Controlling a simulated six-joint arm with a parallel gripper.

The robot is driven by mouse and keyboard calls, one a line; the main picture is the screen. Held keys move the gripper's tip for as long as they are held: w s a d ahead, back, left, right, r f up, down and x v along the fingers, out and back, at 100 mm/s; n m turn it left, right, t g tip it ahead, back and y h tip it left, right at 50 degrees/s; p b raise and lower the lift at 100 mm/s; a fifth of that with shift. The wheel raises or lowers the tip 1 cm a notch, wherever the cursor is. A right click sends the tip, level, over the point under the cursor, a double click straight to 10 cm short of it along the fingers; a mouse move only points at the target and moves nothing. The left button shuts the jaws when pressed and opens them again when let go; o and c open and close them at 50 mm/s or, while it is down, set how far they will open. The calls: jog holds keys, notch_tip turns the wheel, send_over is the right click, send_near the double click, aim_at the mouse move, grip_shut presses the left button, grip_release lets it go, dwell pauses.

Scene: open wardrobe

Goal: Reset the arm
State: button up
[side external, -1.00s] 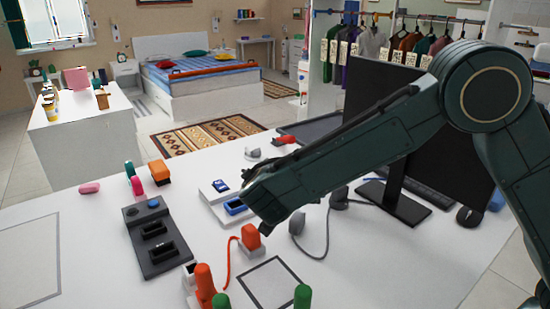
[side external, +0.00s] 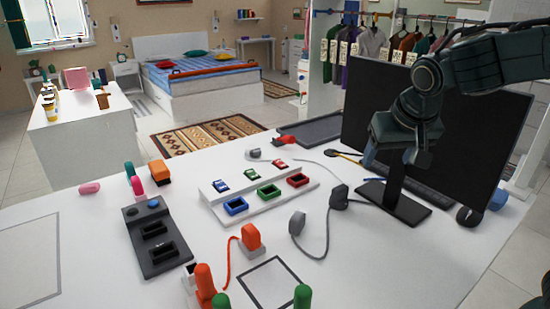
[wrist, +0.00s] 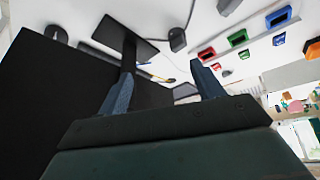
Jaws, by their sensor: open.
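My gripper (side external: 392,158) hangs in the air in front of the black monitor (side external: 455,130), at the upper right of the side view. In the wrist view, its two blue-grey fingers (wrist: 163,82) stand wide apart with nothing between them. The arm comes in from the upper right corner and is bent, with the gripper pointing downward. The monitor fills much of the left of the wrist view.
A white stand with blue, green and red sockets (side external: 268,192) is on the white desk. A grey charging block (side external: 156,240), an orange plug (side external: 250,238) and grey plugs with cables (side external: 338,197) lie around it. The monitor is close to my gripper.

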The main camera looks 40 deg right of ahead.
jog(key=s+n+t+y, duration=0.1)
jog(key=s+n+y, duration=0.2)
jog(key=s, duration=1.3)
jog(key=n, duration=0.3)
jog(key=shift+s+r, duration=0.15)
jog(key=shift+s, duration=0.2)
